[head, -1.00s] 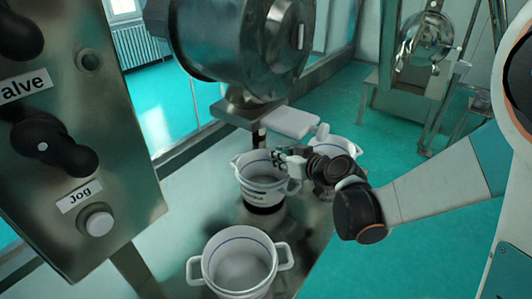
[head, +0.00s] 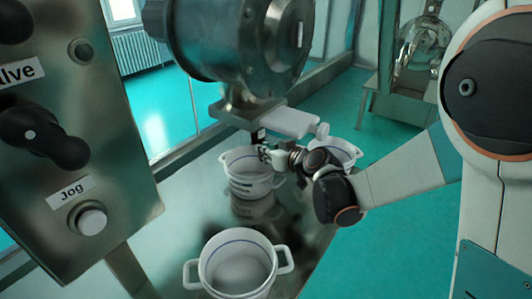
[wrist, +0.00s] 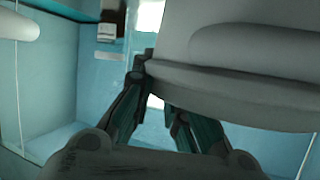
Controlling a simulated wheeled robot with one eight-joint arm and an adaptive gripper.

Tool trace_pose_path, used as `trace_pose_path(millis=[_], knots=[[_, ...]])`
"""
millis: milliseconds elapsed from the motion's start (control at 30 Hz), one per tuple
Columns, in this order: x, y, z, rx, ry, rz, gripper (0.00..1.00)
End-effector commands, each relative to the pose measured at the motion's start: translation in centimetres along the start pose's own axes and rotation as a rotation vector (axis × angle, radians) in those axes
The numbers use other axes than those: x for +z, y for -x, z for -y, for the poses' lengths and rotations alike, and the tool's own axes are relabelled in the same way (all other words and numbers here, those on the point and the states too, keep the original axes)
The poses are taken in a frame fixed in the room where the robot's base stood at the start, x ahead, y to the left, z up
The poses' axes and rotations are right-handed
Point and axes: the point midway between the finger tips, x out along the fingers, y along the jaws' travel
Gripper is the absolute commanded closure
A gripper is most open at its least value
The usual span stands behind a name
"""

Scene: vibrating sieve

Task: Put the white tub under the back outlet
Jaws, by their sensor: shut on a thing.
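A white tub with dark marks on its side (head: 248,184) is at the middle of the metal table, left of a pale spout (head: 290,121) on the sieve. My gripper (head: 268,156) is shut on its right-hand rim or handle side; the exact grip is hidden. A dark reflection lies below the tub, and I cannot tell whether its base touches the table. Which outlet is the back one is unclear.
A second white tub with two handles (head: 238,284) stands at the front. A third white vessel (head: 343,150) is behind my wrist, near the spout tip. The sieve drum (head: 230,45) hangs above. A control panel (head: 75,150) blocks the left.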

Motion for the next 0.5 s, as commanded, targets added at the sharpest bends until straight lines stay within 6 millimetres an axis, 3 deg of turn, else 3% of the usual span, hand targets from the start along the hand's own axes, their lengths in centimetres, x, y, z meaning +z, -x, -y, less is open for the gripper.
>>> trace_pose_path(millis=[33,67,100,167,500], knots=[[0.25,-0.09,-0.03,0.000,0.000,0.000,1.00],[0.28,-0.10,-0.03,0.000,0.000,0.000,0.85],[0.21,-0.07,-0.03,0.000,0.000,0.000,0.76],[0.19,-0.06,-0.02,0.000,0.000,0.000,0.66],[0.09,-0.01,-0.02,0.000,0.000,0.000,0.66]])
